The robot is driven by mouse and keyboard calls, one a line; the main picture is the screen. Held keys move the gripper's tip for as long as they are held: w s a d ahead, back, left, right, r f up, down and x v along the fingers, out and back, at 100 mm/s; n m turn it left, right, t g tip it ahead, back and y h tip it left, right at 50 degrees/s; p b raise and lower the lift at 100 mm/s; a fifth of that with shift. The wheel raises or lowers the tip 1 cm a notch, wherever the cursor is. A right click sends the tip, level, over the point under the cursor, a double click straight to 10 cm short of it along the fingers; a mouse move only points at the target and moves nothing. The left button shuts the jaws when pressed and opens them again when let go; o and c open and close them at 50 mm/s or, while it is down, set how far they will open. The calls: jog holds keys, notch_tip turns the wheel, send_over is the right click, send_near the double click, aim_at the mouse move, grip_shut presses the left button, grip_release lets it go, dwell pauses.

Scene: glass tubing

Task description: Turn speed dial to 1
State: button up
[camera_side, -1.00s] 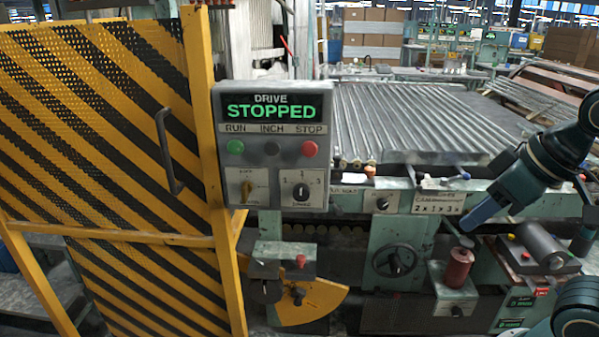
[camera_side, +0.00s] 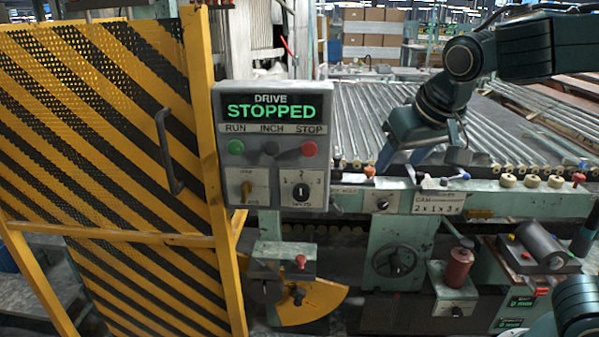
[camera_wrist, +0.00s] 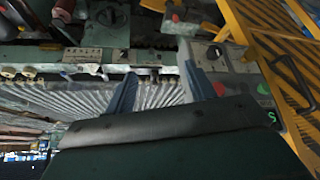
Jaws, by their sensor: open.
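The speed dial (camera_side: 301,191) is a black knob on a white plate at the lower right of the grey drive panel (camera_side: 221,130). Its pointer looks roughly upright, but it is too small to read surely. The display reads STOPPED. My gripper (camera_side: 398,162) is open and empty, right of the panel and in front of the rollers, apart from the dial. In the wrist view the open gripper (camera_wrist: 161,88) points toward the machine front. The dial (camera_wrist: 214,52) shows upside down there, to the right of both fingers.
A striped yellow guard (camera_side: 110,120) stands left of the panel. Another small knob (camera_side: 382,201) is on the machine front. A red spool (camera_side: 458,268) stands lower right.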

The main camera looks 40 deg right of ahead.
jog(key=w+a+m+h, duration=0.2)
jog(key=w+a, duration=0.3)
jog(key=w, duration=0.2)
jog(key=m+t+h, duration=0.1)
jog(key=m+h, duration=0.1)
jog(key=m, duration=0.1)
send_near(301, 193)
jog(key=v, duration=0.5)
jog(key=shift+w+d+f, duration=0.1)
jog(key=shift+f, duration=0.05)
jog(key=shift+w+d+f, duration=0.1)
jog(key=x, duration=1.3)
jog(key=shift+w+d+f, duration=0.1)
jog(key=shift+f, duration=0.1)
jog(key=c, duration=1)
